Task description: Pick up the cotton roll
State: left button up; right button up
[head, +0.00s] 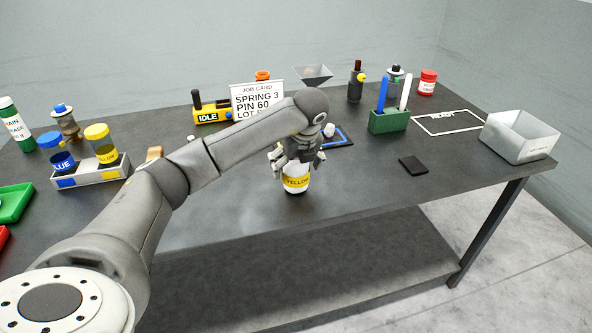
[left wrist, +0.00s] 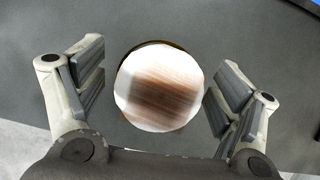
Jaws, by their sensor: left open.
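A small white cylinder (head: 329,130), which looks like the cotton roll, is on a blue-outlined dark mat (head: 341,140) beyond and slightly right of my left gripper. In the left wrist view, a round white top with brown streaks (left wrist: 160,88) lies between the spread fingers (left wrist: 158,84), with gaps on both sides. It appears to be the jar's top. My right gripper is not in view.
A rack (head: 92,176) with blue and yellow jars stands left. A job card (head: 258,103), a green holder (head: 388,122) and several bottles stand at the back. A grey bin (head: 520,140) is at the right. A flat black square (head: 413,165) lies on the otherwise clear right front.

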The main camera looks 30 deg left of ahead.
pick_arm(q)
jog(key=shift+x, duration=1.2)
jog(key=shift+r, duration=0.1)
jog(key=c, duration=1)
